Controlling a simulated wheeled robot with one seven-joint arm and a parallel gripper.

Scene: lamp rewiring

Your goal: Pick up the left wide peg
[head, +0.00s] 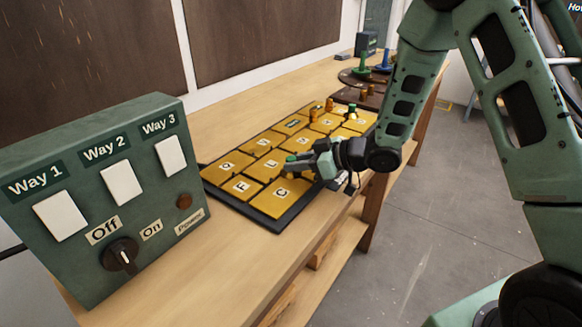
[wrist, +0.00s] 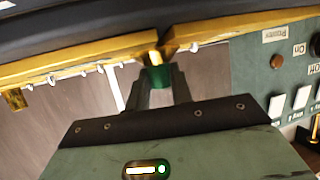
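My gripper (head: 297,165) reaches over the near edge of the yellow-tiled board (head: 228,166) in the head view. A small green-topped peg (head: 291,158) shows at its fingertips. In the wrist view, the gripper's fingers (wrist: 160,82) stand on both sides of a green peg (wrist: 156,77) with a gold part at its end. No clear gap shows between the fingers and the green part, but I cannot tell whether they press on it. I cannot tell whether the peg is still seated in the board or which peg name it has.
Orange pegs (head: 313,115) and another green-topped peg (head: 352,110) stand farther back on the board. A green switch box (head: 100,200) stands at the near left of the wooden bench (head: 200,275). Round dark stands with green and blue pieces (head: 382,62) are at the back.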

